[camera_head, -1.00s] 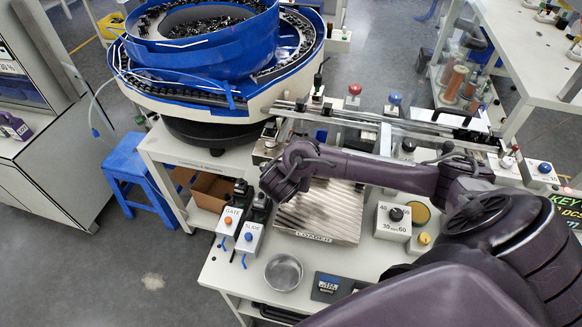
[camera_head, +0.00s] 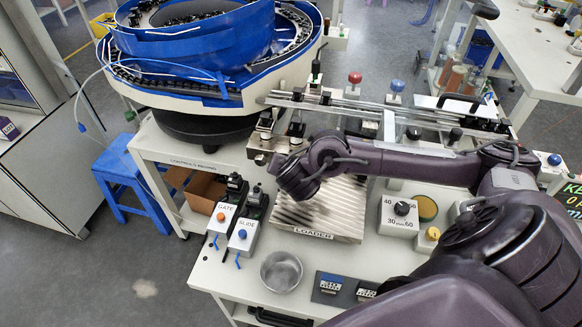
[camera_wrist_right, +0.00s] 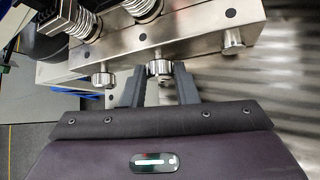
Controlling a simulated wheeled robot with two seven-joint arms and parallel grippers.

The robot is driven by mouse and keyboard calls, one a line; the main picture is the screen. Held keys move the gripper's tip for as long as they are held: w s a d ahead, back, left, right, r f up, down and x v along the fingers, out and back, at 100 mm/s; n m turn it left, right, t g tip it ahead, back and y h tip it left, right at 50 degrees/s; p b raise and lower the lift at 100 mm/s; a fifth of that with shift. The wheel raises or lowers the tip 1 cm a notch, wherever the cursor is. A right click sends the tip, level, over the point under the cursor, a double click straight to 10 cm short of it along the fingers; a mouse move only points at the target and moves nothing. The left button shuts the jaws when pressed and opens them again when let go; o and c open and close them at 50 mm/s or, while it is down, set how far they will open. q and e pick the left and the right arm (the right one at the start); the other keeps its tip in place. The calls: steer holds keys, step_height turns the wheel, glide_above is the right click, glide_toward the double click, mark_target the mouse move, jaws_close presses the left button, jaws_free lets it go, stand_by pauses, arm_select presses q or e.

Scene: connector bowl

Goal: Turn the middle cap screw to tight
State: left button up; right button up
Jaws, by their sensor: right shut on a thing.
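In the right wrist view, a metal block (camera_wrist_right: 195,38) carries a row of short round metal heads along its near face. The middle cap screw (camera_wrist_right: 159,68) has a knurled head and sits between the two dark fingers of my right gripper (camera_wrist_right: 158,76), which is shut on it. Another knurled cap screw (camera_wrist_right: 103,79) is to the left, outside the fingers. A smoother round head (camera_wrist_right: 232,42) is to the right. In the head view my right gripper (camera_head: 288,180) is at the left end of the rail, its fingertips hidden. My left gripper is not in view.
The blue bowl feeder (camera_head: 200,60) stands behind left. The ribbed loader plate (camera_head: 325,205) lies under my right arm. GATE (camera_head: 222,220) and SLIDE (camera_head: 243,235) boxes, a metal dish (camera_head: 281,271) and a dial box (camera_head: 400,213) are nearby. Springs (camera_wrist_right: 85,25) sit above the block.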

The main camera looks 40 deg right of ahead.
steer(key=o, duration=1)
steer(key=p+v, duration=0.5)
steer(key=v, duration=0.2)
steer(key=shift+s+r, duration=0.1)
steer(key=shift+s, duration=0.05)
steer(key=shift+s+a+r, duration=0.1)
steer(key=shift+s+a, duration=0.1)
